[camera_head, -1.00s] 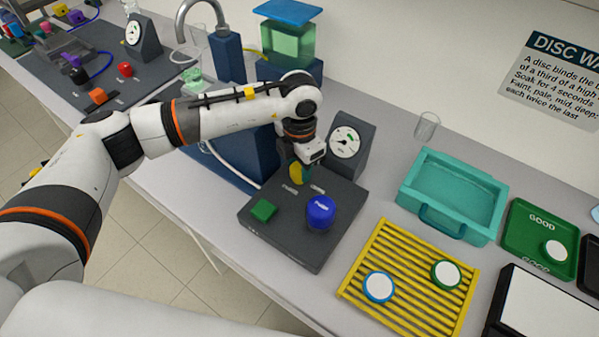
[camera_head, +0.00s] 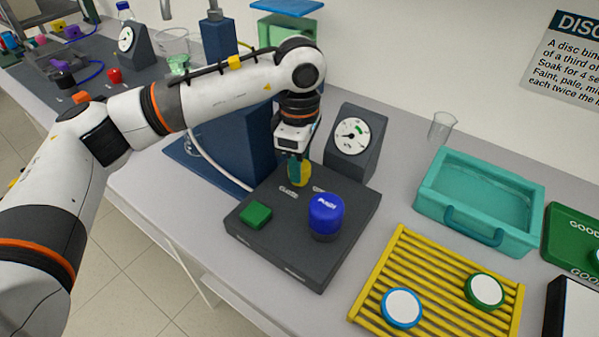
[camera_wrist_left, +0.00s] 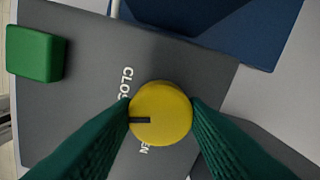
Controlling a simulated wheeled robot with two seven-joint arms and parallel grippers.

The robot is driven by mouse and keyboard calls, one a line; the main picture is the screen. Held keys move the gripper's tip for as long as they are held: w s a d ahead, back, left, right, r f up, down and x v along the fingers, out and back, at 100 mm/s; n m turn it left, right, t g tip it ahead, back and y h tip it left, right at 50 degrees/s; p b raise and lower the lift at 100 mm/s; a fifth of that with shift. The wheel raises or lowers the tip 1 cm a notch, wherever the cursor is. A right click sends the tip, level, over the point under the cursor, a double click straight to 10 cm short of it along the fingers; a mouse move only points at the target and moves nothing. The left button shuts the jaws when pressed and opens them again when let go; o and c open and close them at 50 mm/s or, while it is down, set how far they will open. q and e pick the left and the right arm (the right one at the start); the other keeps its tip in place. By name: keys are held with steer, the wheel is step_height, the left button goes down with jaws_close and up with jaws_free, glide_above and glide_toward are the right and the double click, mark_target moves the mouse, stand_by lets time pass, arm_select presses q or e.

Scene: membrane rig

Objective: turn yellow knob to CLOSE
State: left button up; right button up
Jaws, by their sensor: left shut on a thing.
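The yellow knob (camera_wrist_left: 165,110) stands on a dark grey control panel (camera_head: 270,260), which also shows in the left wrist view (camera_wrist_left: 85,110). The knob's black mark points left in the wrist view, between the partly hidden CLOSE lettering (camera_wrist_left: 126,84) and OPEN lettering (camera_wrist_left: 145,149). My left gripper (camera_wrist_left: 160,118) is shut on the knob, with a green finger on each side. In the head view the knob (camera_head: 304,173) is partly hidden behind the left gripper (camera_head: 299,170), which points down at it. My right gripper is not in view.
The panel also carries a green block (camera_head: 255,215) and a blue knob (camera_head: 325,215). A dial gauge (camera_head: 352,140) stands behind it. At right are a yellow rack (camera_head: 385,275) with two discs and a teal tray (camera_head: 455,225). A dark blue block (camera_head: 245,150) stands at left.

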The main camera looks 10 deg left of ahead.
arm_select(q)
steer(key=shift+m+b, duration=1.15)
steer(key=shift+m, duration=0.35)
steer(key=shift+r, duration=0.1)
steer(key=o, duration=1)
step_height(320, 180, up, 12)
steer(key=shift+b, duration=0.35)
